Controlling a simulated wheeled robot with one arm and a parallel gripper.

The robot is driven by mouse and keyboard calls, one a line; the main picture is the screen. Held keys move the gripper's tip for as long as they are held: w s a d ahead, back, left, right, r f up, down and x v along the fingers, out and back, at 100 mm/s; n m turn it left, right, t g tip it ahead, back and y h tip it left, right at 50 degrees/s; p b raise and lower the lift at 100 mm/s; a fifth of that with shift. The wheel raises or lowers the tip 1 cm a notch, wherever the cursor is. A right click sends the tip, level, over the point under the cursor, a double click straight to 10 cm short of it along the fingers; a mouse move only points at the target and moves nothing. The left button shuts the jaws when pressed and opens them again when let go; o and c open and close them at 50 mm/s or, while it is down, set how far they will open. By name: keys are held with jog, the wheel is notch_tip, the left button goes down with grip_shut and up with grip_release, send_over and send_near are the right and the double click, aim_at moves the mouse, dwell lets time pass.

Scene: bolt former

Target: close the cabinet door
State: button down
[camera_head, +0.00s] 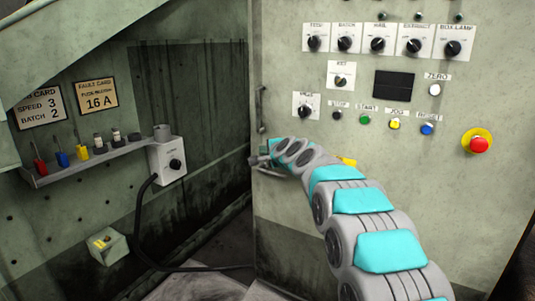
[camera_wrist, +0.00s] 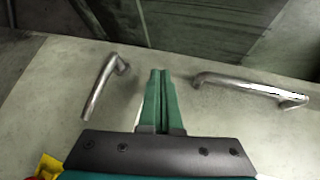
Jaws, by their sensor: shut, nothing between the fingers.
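The cabinet door appears to be the pale grey-green panel (camera_head: 400,175) with knobs and buttons, filling the right half of the head view. Its left edge stands beside a dark recess. A metal handle (camera_head: 261,103) is near that edge, just above my gripper (camera_head: 258,160). My gripper is at the edge, small and partly hidden by my arm. In the wrist view, its green fingers (camera_wrist: 160,75) are together and empty, over the pale surface. A bent metal bar (camera_wrist: 107,82) is left of them and a longer bar (camera_wrist: 250,89) is right; neither is between the fingers.
Left of the panel, the recess (camera_head: 195,90) holds a shelf (camera_head: 95,163) with coloured fuses and a knob box (camera_head: 168,160). A black cable (camera_head: 138,215) hangs to the floor. A red stop button (camera_head: 480,144) is on the panel's right. A small box (camera_head: 108,246) sits lower left.

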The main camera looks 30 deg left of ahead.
jog(key=s+r, duration=0.2)
jog(key=s, duration=0.6)
jog(key=shift+s+d+b, duration=0.2)
jog(key=shift+s+b, duration=0.2)
jog(key=shift+b, duration=0.05)
